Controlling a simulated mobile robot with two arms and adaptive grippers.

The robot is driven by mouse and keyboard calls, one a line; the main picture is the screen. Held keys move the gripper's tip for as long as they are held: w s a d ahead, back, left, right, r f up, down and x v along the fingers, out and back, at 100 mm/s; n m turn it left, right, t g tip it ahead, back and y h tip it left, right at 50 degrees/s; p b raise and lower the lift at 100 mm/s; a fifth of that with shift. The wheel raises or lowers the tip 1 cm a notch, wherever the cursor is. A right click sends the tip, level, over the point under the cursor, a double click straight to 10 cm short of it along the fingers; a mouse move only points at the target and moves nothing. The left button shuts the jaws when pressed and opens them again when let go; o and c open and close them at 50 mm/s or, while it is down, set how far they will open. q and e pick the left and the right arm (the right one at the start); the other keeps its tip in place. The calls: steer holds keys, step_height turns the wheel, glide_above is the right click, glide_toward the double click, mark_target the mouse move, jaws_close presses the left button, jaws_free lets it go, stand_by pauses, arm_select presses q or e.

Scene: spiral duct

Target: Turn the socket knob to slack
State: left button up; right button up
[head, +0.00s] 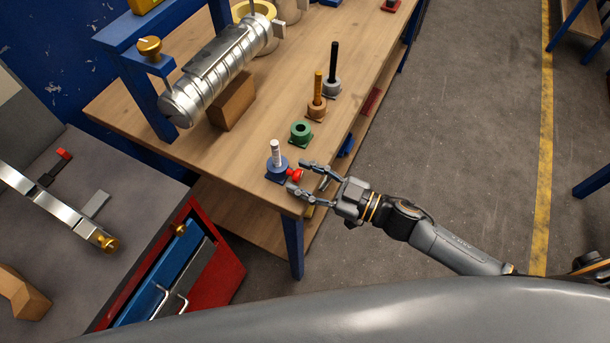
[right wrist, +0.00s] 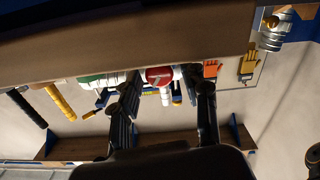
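A red knob (head: 294,174) sticks out from the side of a blue socket (head: 277,171) at the bench's near corner. A white post (head: 276,152) stands upright in that socket. My right gripper (head: 299,178) is open, with its fingertips on either side of the red knob. In the right wrist view the red knob (right wrist: 160,76) shows in the gap between the two spread fingers (right wrist: 163,95); I cannot tell whether either finger touches it. My left gripper is not in view.
Along the bench edge stand a green socket (head: 301,132), a brown socket with a yellow post (head: 318,88) and a grey one with a black post (head: 334,61). A silver duct (head: 215,75) lies farther back by a wooden block (head: 233,101). Floor (head: 470,150) right of the bench is clear.

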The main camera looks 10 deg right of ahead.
jaws_close()
steer(key=n, duration=0.4)
steer(key=shift+n, duration=0.4)
steer(key=shift+o, duration=1.7)
jaws_free()
